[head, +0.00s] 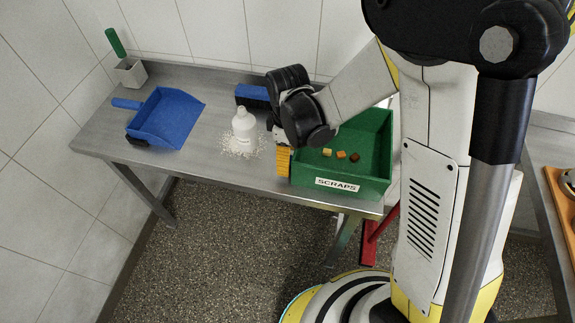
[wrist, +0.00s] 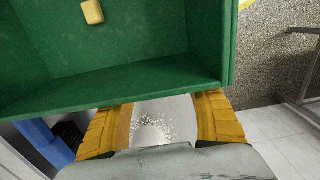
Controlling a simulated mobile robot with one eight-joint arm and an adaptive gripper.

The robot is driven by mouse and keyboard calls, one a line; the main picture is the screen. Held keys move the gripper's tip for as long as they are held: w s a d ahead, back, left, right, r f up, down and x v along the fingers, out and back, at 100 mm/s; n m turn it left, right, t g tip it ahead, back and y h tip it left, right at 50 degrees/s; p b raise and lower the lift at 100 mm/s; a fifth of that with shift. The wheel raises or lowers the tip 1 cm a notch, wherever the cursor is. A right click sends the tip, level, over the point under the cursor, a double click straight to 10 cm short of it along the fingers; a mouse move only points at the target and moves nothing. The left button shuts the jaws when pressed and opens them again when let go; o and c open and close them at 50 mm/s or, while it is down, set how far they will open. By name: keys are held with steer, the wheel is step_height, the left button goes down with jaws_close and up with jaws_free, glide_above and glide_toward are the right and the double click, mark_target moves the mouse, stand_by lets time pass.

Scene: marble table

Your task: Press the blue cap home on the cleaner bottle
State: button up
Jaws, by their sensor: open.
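A white bottle (head: 244,124) stands upright on the steel table in the head view, with white granules (head: 230,148) scattered round its base. Its top looks white and narrow; I can make out no blue cap on it or elsewhere. My gripper (head: 283,160) is to the right of the bottle, apart from it, with its yellow fingers pointing down by the left side of the green bin. In the wrist view my gripper (wrist: 160,118) is open, with two yellow fingers wide apart. Only tabletop and white granules (wrist: 150,128) show between them; the bottle is not visible there.
The green SCRAPS bin (head: 341,184) holds a few small cubes, close to my gripper's right. A blue dustpan (head: 166,118) lies left, a blue brush (head: 251,95) behind the bottle.

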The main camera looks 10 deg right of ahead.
steer(key=shift+f, duration=0.75)
steer(key=shift+r, duration=0.1)
steer(key=c, duration=1.2)
steer(key=shift+a+r+p, duration=0.2)
steer(key=shift+r+p, duration=0.35)
step_height(320, 180, up, 11)
steer(key=p, duration=0.4)
steer(key=shift+f, duration=0.15)
steer(key=w+a+p, duration=0.1)
steer(key=a, duration=0.5)
steer(key=w+a+p, duration=0.1)
steer(key=w+a, duration=0.1)
steer(key=a, duration=0.4)
steer(key=w+a+p, duration=0.1)
steer(key=w+a, duration=0.1)
steer(key=a, duration=0.5)
steer(key=shift+f+p, duration=0.15)
steer(key=shift+p, duration=0.2)
